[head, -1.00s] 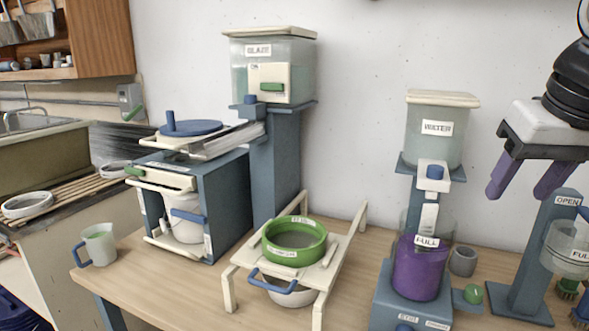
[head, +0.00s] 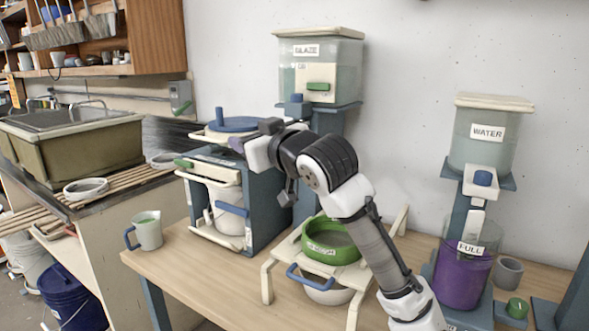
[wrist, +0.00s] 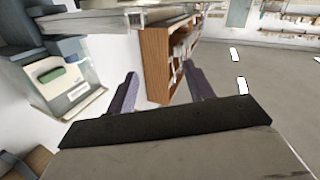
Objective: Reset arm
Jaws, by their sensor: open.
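My gripper (head: 240,145) is raised over the workbench in the head view, at the end of my bent arm. It is near the blue round lid (head: 234,124) on top of the blue bucket stand (head: 268,190); I cannot tell how far apart they are in depth. In the wrist view my gripper (wrist: 162,88) has its two purple fingers spread with nothing between them. My forearm partly hides the green-rimmed sieve (head: 330,252).
The glaze tank (head: 322,72) stands tall behind my arm. The water tank (head: 482,142) stands above a purple-filled container (head: 462,278) at the right. A jug (head: 148,232) sits at the bench's left end. A sink (head: 75,145) is further left.

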